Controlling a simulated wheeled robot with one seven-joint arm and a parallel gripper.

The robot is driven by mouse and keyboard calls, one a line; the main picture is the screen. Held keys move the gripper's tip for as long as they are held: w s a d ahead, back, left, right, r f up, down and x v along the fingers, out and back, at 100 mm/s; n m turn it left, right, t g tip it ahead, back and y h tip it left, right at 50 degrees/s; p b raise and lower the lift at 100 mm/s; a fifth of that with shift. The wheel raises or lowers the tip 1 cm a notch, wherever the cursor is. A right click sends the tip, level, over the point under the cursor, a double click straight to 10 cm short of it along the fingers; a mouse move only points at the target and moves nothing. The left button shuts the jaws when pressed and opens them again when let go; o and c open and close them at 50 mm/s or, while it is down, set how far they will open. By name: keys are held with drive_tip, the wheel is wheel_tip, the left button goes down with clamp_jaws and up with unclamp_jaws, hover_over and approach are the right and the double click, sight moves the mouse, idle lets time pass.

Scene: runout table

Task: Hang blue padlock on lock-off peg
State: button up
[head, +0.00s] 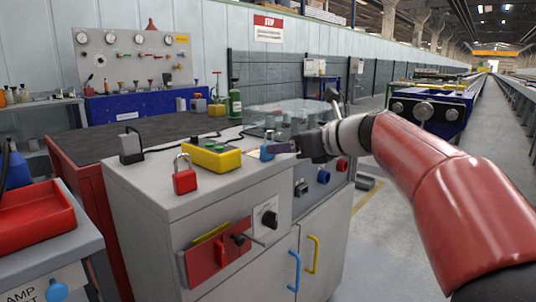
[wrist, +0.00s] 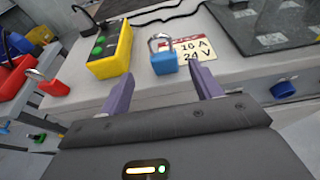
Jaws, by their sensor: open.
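The blue padlock (head: 267,151) stands on the grey cabinet top near its front edge, with its metal shackle upward. In the wrist view the blue padlock (wrist: 165,64) is just beyond and between my fingertips, with no visible grip on it. My gripper (head: 287,148) is open, at the right of the padlock in the head view; its two purple fingers (wrist: 161,72) are spread in the wrist view. On the cabinet front, a dark peg-like part (head: 240,239) sticks out by a red plate (head: 215,254); I cannot tell surely that it is the lock-off peg.
A rotary switch (head: 266,217) and door handles (head: 294,270) protrude from the cabinet front.

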sight(269, 159)
drive_tip(key=x, duration=0.7)
drive_tip(key=shift+w+d+f, duration=0.15)
drive_tip(key=shift+d+f, duration=0.05)
drive_tip(key=c, duration=1.1)
